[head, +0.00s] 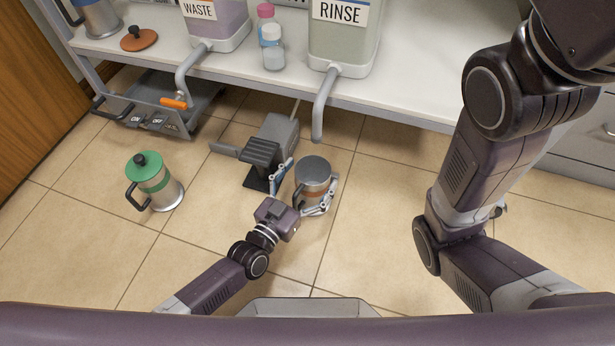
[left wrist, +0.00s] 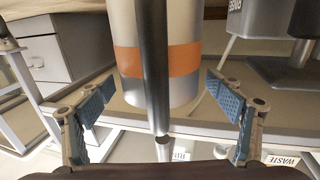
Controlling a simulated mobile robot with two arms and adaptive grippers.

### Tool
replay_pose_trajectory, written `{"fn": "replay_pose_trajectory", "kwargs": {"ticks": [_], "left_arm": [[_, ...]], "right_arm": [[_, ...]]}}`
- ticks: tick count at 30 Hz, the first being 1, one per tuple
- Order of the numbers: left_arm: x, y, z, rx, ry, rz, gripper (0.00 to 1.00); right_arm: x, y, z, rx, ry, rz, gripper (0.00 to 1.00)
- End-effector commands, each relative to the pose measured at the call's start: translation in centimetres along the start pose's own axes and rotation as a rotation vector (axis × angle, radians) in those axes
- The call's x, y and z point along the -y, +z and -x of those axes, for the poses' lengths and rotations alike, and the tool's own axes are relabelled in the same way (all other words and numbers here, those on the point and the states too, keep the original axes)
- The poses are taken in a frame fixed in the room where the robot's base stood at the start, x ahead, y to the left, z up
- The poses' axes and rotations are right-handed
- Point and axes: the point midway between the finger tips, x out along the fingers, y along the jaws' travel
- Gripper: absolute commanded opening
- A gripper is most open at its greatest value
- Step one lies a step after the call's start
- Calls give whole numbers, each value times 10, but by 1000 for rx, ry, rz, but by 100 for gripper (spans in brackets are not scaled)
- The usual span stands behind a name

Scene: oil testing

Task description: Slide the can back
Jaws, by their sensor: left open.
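A metal can (head: 313,184) with an orange band and a grey top stands upright on the tiled floor in the head view, right of a foot pedal. Its dark handle faces my left gripper (head: 306,190), whose open fingers lie on either side of the can. In the left wrist view, the can (left wrist: 185,88) and its upright handle fill the middle, between the two blue-padded fingers (left wrist: 165,112). Gaps show beside the can there. A second can (head: 160,187) with a green lid and green band stands to the left.
The foot pedal (head: 264,152) is close to the left finger. The bench (head: 420,75) carries WASTE (head: 215,25) and RINSE (head: 345,40) containers with spouts. An orange lid (head: 138,38) lies on it. A grey tray (head: 190,95) is at the left.

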Motion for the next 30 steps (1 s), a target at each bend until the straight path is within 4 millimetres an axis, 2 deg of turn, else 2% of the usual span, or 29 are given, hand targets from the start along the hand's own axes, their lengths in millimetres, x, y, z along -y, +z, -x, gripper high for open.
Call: {"fn": "replay_pose_trajectory", "kwargs": {"ticks": [10,27,29,30], "left_arm": [[-1,0,-1,1,0,0,85],[-1,0,-1,1,0,1,22],[-1,0,-1,1,0,1,16],[-1,0,-1,1,0,1,16]], "right_arm": [[0,0,1,1,-1,0,0],[0,0,1,0,0,0,0],[0,0,1,0,0,0,0],[0,0,1,0,0,0,0]]}}
